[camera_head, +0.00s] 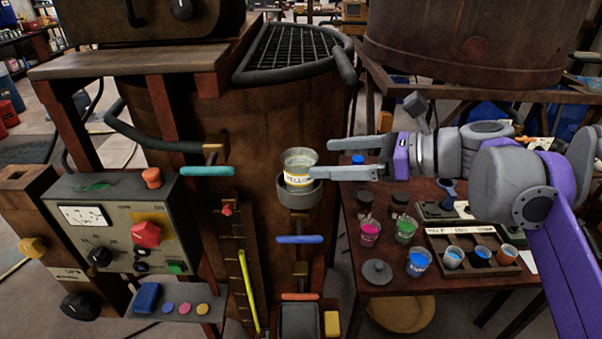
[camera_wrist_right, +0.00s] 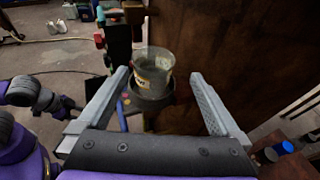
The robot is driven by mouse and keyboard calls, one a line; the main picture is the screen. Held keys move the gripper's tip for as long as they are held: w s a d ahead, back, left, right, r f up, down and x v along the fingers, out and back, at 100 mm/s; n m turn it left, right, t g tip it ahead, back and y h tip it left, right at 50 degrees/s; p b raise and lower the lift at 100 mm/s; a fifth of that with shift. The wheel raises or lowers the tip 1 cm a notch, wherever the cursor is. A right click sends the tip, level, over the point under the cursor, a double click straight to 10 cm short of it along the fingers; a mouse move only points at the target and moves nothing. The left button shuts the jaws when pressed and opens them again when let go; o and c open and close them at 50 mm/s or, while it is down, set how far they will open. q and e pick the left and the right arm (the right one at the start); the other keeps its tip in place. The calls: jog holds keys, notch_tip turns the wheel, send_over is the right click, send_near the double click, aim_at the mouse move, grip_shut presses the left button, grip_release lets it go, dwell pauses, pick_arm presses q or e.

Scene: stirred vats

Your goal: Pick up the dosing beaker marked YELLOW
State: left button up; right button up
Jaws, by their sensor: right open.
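The dosing beaker marked YELLOW (camera_head: 299,165) is a clear cup with a pale label. It sits upright on a round dark holder (camera_head: 299,197) on the front of the brown vat. My right gripper (camera_head: 350,159) comes in from the right, with its two fingers spread around the beaker's sides or just short of it. In the right wrist view the beaker (camera_wrist_right: 154,68) stands ahead between the open fingertips (camera_wrist_right: 158,72), apart from both. The beaker looks empty or holds clear liquid; I cannot tell.
A side table at right holds pink (camera_head: 370,232), green (camera_head: 405,229) and blue (camera_head: 418,262) cups and a tray (camera_head: 470,270) of beakers. A control panel (camera_head: 120,225) stands at left. A teal handle (camera_head: 207,171) and a blue handle (camera_head: 299,240) jut out near the holder.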

aim_at(285, 157)
jog(key=x, duration=0.3)
jog(key=shift+s+a, duration=0.25)
jog(key=shift+a, duration=0.2)
jog(key=shift+w+a+f, duration=0.15)
jog(key=shift+a, duration=0.05)
jog(key=x, duration=0.4)
jog(key=shift+a+r, duration=0.3)
jog(key=shift+a, duration=0.05)
jog(key=shift+w+a+f, duration=0.1)
jog(key=shift+a+f, duration=0.05)
jog(key=shift+a, duration=0.15)
jog(key=shift+c, duration=0.3)
jog(key=c, duration=1.3)
jog(key=shift+o, duration=0.2)
